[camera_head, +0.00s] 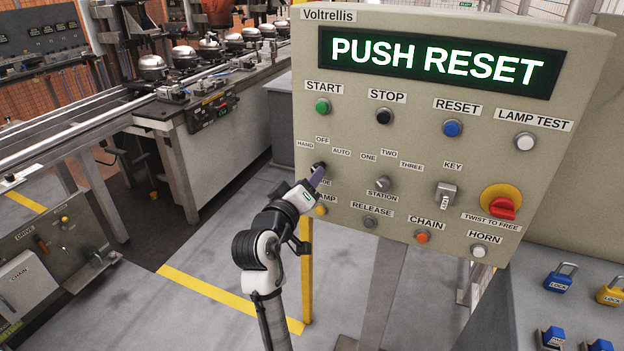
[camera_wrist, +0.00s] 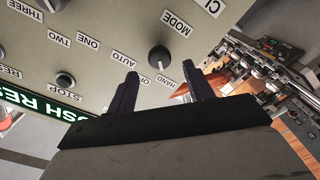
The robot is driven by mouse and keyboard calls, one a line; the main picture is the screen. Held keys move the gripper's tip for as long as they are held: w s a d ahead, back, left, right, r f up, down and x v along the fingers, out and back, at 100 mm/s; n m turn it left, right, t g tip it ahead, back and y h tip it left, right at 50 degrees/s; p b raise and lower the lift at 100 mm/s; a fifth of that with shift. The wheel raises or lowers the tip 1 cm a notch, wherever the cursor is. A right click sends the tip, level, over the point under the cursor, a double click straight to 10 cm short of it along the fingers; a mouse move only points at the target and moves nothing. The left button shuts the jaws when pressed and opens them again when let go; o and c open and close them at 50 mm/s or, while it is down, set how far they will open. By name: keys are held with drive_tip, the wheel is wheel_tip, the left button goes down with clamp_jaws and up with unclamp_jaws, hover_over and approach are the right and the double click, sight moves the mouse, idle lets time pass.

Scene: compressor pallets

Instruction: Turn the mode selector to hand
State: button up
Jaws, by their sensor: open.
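The mode selector (camera_wrist: 160,59) is a round dark knob on the beige panel, with MODE, HAND, OFF and AUTO labels around it in the wrist view, which sees the panel upside down. A pale mark on its rim seems to face the OFF label, but is too small to be sure. My gripper (camera_wrist: 160,74) is open and empty, its two dark fingers pointing at the knob, one toward each side. Whether they touch it I cannot tell. In the head view my gripper (camera_head: 317,176) is at the panel's left side and hides most of the knob and part of its MODE label.
The panel (camera_head: 460,150) has a lit PUSH RESET display (camera_head: 435,62). A red emergency knob (camera_head: 502,208) is at right. A conveyor with compressors (camera_head: 152,67) stands behind at left.

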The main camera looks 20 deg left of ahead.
drive_tip(key=s+b, duration=0.2)
drive_tip(key=s, duration=0.8)
drive_tip(key=shift+s+a, duration=0.15)
drive_tip(key=shift+a, duration=0.05)
